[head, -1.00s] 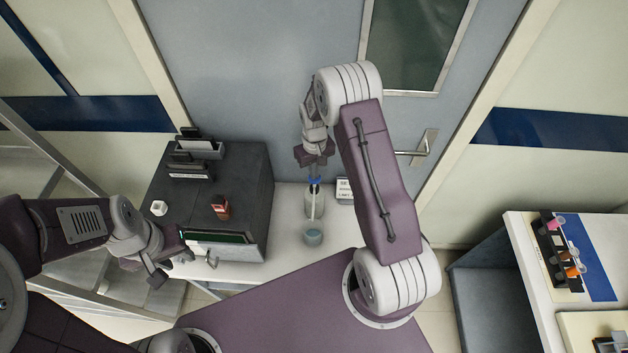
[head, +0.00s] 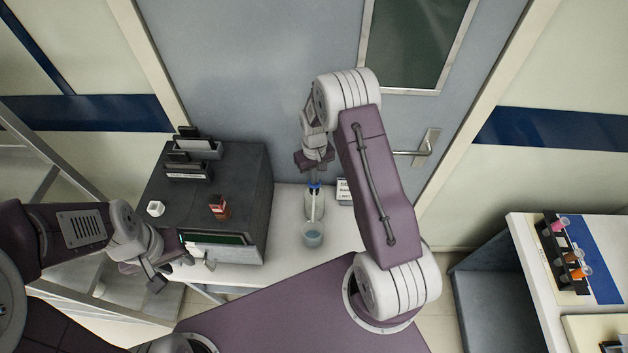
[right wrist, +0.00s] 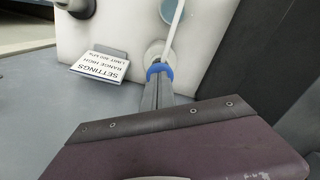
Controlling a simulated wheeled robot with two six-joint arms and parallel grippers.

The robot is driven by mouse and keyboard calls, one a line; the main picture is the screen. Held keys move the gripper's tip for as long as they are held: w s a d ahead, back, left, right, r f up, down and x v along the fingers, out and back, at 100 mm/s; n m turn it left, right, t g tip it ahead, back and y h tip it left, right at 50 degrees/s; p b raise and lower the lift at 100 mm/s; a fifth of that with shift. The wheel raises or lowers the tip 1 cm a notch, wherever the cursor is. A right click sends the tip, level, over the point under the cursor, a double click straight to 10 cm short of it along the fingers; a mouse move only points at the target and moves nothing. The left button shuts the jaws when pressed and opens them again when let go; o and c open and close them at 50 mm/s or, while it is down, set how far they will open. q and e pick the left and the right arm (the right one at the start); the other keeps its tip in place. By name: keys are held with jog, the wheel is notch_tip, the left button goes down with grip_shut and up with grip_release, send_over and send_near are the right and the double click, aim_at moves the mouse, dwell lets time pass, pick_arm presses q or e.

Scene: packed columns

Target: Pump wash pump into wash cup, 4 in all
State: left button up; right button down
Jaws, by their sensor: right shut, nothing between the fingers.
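The wash pump (head: 313,207), a pale bottle with a blue collar and a long white spout, stands on the white surface against the door. The wash cup (head: 312,237), small with a blue-grey inside, stands in front of it under the spout's end; part of it shows in the right wrist view (right wrist: 167,11). My right gripper (head: 315,178) points down and is shut, its fingertips directly over the blue pump top (right wrist: 158,70) and seemingly touching it. The fingers hide part of the top.
A dark cabinet (head: 255,180) with small items on top stands left of the pump. A settings sign (head: 345,191) stands just right of the pump and shows in the right wrist view (right wrist: 101,65). A side table (head: 600,240) with a tube rack is at right.

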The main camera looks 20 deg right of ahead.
dwell(0.3)
jog(key=shift+r+p, duration=1.55)
jog(key=shift+r, duration=0.45)
jog(key=shift+f, duration=0.2)
jog(key=shift+f+b, duration=1.45)
jog(key=shift+f, duration=0.45)
jog(key=shift+r+p, duration=1.5)
jog(key=shift+r, duration=0.6)
notch_tip(320, 180, up, 5)
jog(key=p, duration=0.3)
jog(key=shift+p, duration=0.4)
